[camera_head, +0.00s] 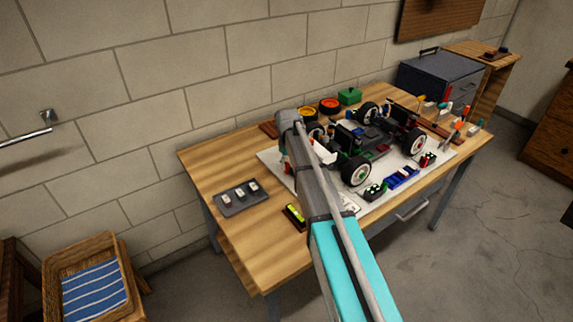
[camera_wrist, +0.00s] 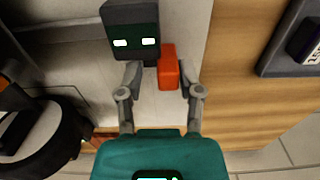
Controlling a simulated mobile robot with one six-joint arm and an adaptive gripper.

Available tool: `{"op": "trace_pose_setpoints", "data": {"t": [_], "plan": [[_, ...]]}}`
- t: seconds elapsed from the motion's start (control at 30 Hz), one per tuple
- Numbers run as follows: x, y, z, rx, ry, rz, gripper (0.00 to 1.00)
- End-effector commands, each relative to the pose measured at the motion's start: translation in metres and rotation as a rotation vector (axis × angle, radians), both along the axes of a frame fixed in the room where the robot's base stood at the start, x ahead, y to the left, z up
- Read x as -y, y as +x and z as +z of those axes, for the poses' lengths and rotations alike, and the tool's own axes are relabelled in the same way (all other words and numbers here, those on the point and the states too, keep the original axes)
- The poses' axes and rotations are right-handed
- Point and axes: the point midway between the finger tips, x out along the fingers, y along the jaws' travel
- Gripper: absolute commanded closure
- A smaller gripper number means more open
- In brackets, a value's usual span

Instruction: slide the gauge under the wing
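In the wrist view, a dark block with two pale lit windows (camera_wrist: 131,32), which looks like the gauge, stands with a red upright piece (camera_wrist: 168,68) beside it. My gripper (camera_wrist: 160,84) is open, with its fingers on either side of the red piece, closer to it on the right. I see a gap on the left; contact on the right is unclear. The race car (camera_head: 375,140) stands on a white mat (camera_head: 268,156). A white panel at its left end (camera_head: 322,152), likely the wing, is partly hidden by my arm. My gripper is hidden behind my arm in the head view.
A grey tray (camera_head: 228,206) with small blocks lies left of the mat. A small level with a yellow-green vial (camera_head: 294,212) lies near the front edge. Blue and black parts stand along the mat's front. A black wheel (camera_wrist: 45,140) is left of my gripper in the wrist view.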

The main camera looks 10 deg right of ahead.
Motion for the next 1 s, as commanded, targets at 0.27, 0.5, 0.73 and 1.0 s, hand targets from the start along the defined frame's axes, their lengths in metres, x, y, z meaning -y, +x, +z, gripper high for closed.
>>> {"op": "trace_pose_setpoints", "data": {"t": [0.27,0.5,0.73,1.0], "plan": [[-0.002,-0.001,0.0,-0.001,0.003,0.001,0.4],[-0.004,-0.002,0.0,-0.002,0.004,0.002,0.4],[-0.017,-0.009,0.0,-0.002,0.004,0.004,0.4],[-0.016,-0.008,0.025,-0.002,0.004,0.002,0.4]]}}
